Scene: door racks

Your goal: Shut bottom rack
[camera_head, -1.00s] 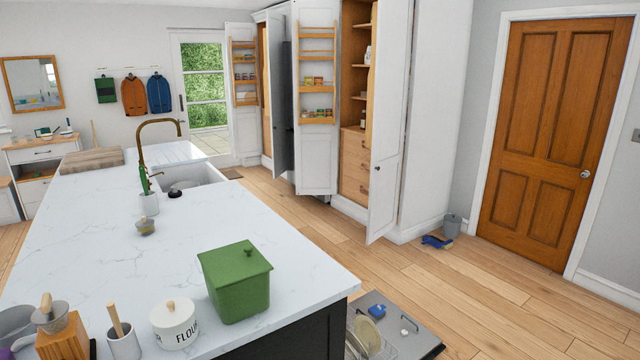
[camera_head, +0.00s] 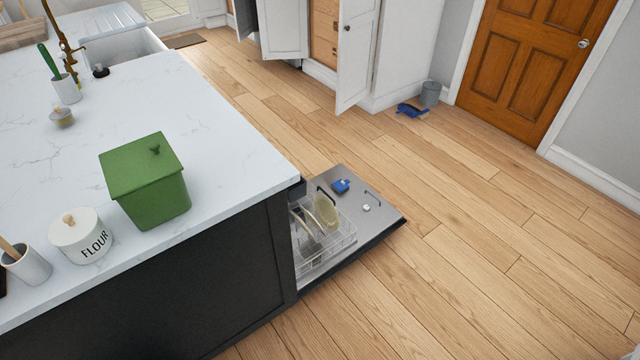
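The bottom rack (camera_head: 338,243) is a wire rack of the dishwasher in the end of the dark kitchen island. It is pulled out over the lowered dishwasher door (camera_head: 383,214). Plates stand in it, among them a yellowish plate (camera_head: 326,213). A blue item (camera_head: 341,186) and a small white item (camera_head: 366,208) lie on the inner face of the open door. Part of the rack is hidden by the island's edge. Neither of my grippers shows in this view.
The white island top (camera_head: 215,125) holds a green lidded bin (camera_head: 146,182), a flour jar (camera_head: 80,236) and a white pot (camera_head: 27,264). Wooden floor (camera_head: 480,255) lies clear right of the dishwasher. A blue dustpan (camera_head: 411,110) and grey bucket (camera_head: 430,93) stand near the cupboards.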

